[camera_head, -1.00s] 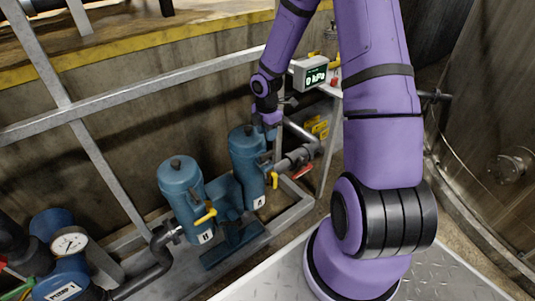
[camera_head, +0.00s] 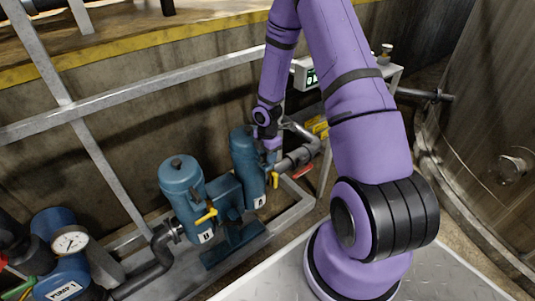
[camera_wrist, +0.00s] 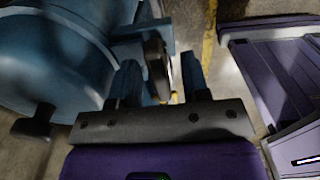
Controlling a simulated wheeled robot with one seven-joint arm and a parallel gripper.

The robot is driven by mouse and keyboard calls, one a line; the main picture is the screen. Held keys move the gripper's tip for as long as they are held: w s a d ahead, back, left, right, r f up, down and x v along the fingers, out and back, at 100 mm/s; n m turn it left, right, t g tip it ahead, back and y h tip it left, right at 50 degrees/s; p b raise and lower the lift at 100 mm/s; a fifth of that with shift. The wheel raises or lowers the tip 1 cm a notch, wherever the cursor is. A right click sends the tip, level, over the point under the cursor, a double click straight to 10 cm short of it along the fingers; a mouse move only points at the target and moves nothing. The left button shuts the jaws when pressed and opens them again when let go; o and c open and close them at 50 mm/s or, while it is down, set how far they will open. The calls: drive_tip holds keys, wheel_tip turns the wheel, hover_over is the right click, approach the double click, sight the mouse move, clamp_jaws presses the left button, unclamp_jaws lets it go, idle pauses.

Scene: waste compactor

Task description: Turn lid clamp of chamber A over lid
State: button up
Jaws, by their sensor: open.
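Two blue canisters stand on the grey skid: the left one (camera_head: 181,185) and the right one (camera_head: 245,155). My gripper (camera_head: 271,150) is at the right side of that canister's top, pointing down. In the wrist view, the canister's blue lid (camera_wrist: 50,60) fills the left side, with a black knob (camera_wrist: 35,125). My open gripper (camera_wrist: 162,82) has a dark upright clamp piece (camera_wrist: 155,65) between its fingers, closer to the left finger. Contact cannot be told. In the head view the clamp is hidden by my gripper.
Yellow handles (camera_head: 206,216) and a red handle (camera_head: 303,171) stick out near the canisters. A grey rail (camera_head: 150,98) runs behind. A display box (camera_head: 304,74) stands behind my arm. Pump 1 with a gauge (camera_head: 70,242) is at the lower left.

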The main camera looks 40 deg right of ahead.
clamp_jaws()
